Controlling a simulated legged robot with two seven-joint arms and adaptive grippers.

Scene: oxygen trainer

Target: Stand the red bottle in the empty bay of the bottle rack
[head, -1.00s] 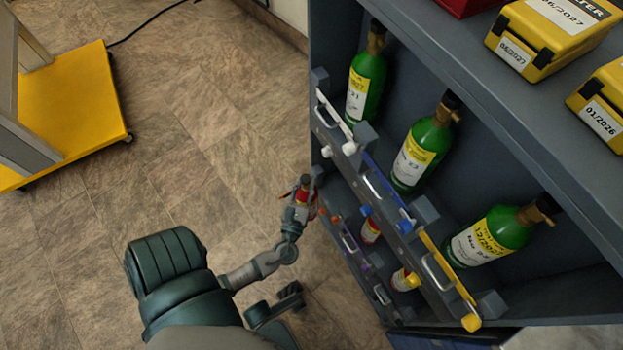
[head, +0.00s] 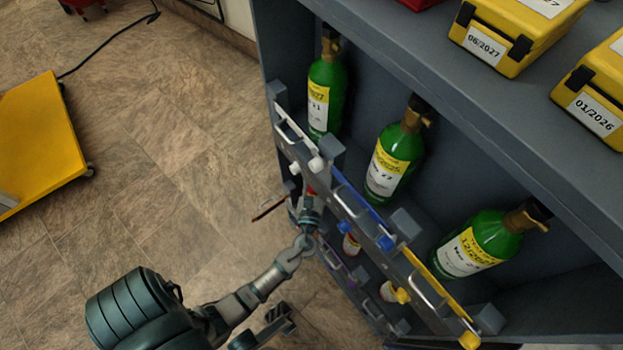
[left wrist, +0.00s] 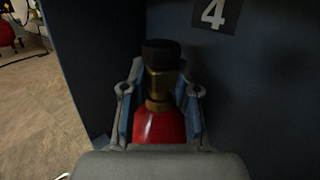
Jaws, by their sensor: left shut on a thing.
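The red bottle (left wrist: 160,127) stands upright in my left wrist view, with a brass neck and dark cap. My left gripper (left wrist: 160,105) is shut around it, with a finger on each side. In the head view, the gripper (head: 309,207) is at the left end of the rack's lower row, and only a bit of red shows above it. The bottle rack (head: 407,222) is dark grey. Behind the bottle in the wrist view is a dark wall with a "4" label (left wrist: 213,13). The bottle's base is hidden. My right gripper is not in view.
Green bottles (head: 395,160) stand in the upper row behind coloured bars. Two smaller bottles, one with a blue cap (head: 351,242) and one with a yellow cap (head: 391,292), sit in the lower row. A thin bar (head: 270,208) sticks out left of my gripper.

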